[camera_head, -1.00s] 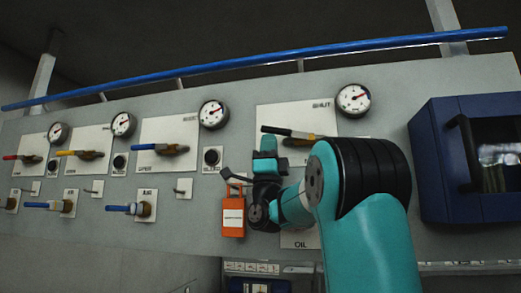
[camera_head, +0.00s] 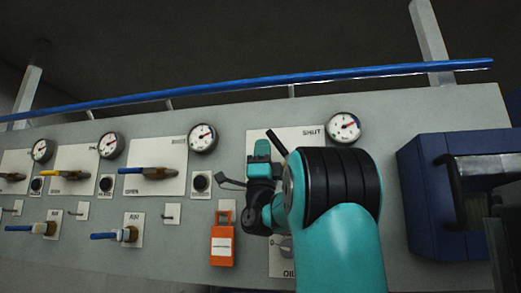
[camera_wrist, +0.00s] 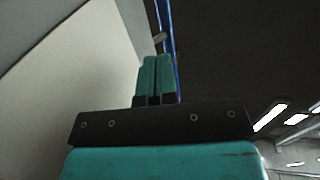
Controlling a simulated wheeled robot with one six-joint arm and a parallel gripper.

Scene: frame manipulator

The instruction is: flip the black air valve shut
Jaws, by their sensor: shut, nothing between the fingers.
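The black air valve handle (camera_head: 276,141) is on the white plate at the right end of the panel. It slants up and to the left; its lower end and pivot are hidden behind my arm. The word SHUT is printed on the plate (camera_head: 312,142) at the upper right of the handle. My gripper (camera_head: 261,147) is just left of the handle, with its teal fingers pointing up; I cannot tell whether it touches the handle. In the wrist view the two fingers (camera_wrist: 155,78) are together with nothing between them, and the handle does not show.
A gauge (camera_head: 343,127) is at the plate's upper right. A blue box (camera_head: 430,185) juts out on the right. A blue rail (camera_head: 290,79) runs above the panel. Yellow-handled (camera_head: 80,174) and blue-handled (camera_head: 145,171) valves are farther left.

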